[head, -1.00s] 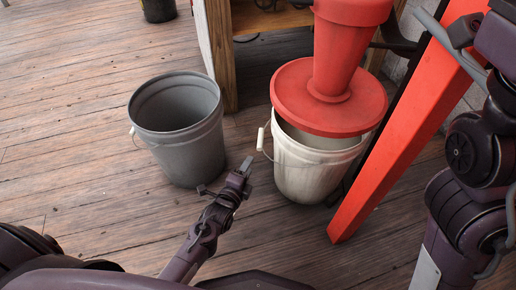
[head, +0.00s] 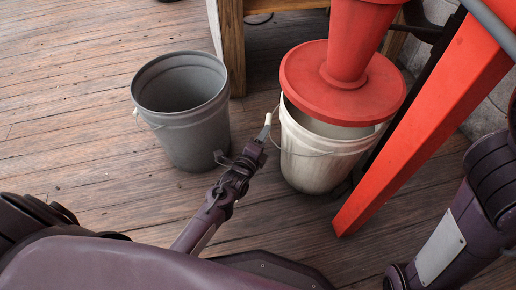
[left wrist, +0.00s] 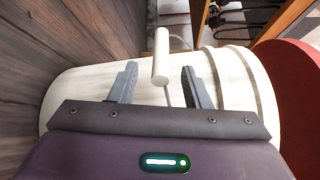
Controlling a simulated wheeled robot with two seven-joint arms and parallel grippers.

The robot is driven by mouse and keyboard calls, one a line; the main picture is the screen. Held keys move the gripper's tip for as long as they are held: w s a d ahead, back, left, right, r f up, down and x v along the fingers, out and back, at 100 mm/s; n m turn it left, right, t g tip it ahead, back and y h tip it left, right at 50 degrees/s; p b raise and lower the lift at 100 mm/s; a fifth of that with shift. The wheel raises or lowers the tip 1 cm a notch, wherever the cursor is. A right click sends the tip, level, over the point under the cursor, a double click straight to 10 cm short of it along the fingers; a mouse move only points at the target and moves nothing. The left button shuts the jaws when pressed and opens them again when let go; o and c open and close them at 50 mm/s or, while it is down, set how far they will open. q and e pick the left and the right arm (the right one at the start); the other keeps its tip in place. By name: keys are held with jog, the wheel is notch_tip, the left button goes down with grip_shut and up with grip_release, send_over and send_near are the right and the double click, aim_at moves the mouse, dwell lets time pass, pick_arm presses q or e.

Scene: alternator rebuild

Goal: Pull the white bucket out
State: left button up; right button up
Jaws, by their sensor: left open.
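The white bucket (head: 312,162) stands on the wooden floor, partly under a red round disc (head: 342,82) that covers much of its mouth. Its wire handle hangs at the side and has a white grip. My left gripper (head: 265,128) is at the left side of the bucket, close to the handle. In the left wrist view, the white handle grip (left wrist: 161,56) sits between the two open fingers of my left gripper (left wrist: 158,85), with gaps on both sides. The white bucket wall (left wrist: 75,88) lies behind it. My right gripper is not visible.
A grey bucket (head: 190,135) stands on the floor just left of my left gripper. A slanted red beam (head: 430,130) is close to the white bucket's right. A wooden bench leg (head: 232,50) stands behind. Floor at the left is clear.

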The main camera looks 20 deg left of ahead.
pick_arm(q)
jog(key=shift+w+d+f+b, duration=0.15)
jog(key=shift+w+b, duration=0.4)
jog(key=shift+w, duration=0.9)
grip_shut()
dwell(0.4)
